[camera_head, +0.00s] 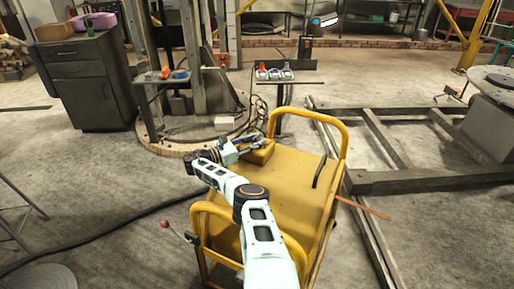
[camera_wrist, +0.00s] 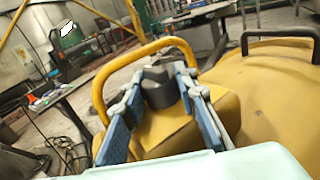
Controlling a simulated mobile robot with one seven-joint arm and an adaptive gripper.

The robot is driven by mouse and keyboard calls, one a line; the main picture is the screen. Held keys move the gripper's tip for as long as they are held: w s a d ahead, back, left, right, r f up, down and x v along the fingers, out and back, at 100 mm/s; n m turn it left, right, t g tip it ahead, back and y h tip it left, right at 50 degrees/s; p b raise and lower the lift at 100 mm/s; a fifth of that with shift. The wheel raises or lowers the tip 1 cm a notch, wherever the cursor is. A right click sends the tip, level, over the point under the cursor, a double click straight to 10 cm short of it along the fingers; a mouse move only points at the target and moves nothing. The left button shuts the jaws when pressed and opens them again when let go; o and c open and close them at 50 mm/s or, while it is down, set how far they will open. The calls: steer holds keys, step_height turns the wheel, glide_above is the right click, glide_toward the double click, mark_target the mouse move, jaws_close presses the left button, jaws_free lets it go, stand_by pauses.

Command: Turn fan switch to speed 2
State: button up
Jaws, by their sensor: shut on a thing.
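A yellow box (camera_head: 258,154) sits on the yellow cart top in the head view. It also shows in the wrist view (camera_wrist: 175,128), with a dark grey knob (camera_wrist: 160,94) on it, which looks like the fan switch. My gripper (camera_wrist: 162,84) has its two blue-and-grey fingers on either side of this knob and is shut on it. In the head view my gripper (camera_head: 247,146) is at the box, and the knob is hard to make out there. No speed marks can be read, so the knob's setting cannot be told.
The yellow cart (camera_head: 290,185) has raised tube handles; one (camera_head: 340,133) stands just behind the box. A black bent handle (camera_head: 319,170) rises to the right. A small table (camera_head: 287,76) with coloured items stands beyond. A dark cabinet (camera_head: 85,85) is at the left.

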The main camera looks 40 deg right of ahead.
steer(key=shift+r+m+g+b, duration=0.2)
steer(key=shift+m+g+b, duration=0.1)
steer(key=shift+g+b, duration=0.2)
steer(key=o, duration=1.2)
steer(key=shift+d, duration=0.1)
steer(key=shift+c, duration=0.2)
steer(key=shift+f, duration=0.1)
steer(key=v, duration=1.2)
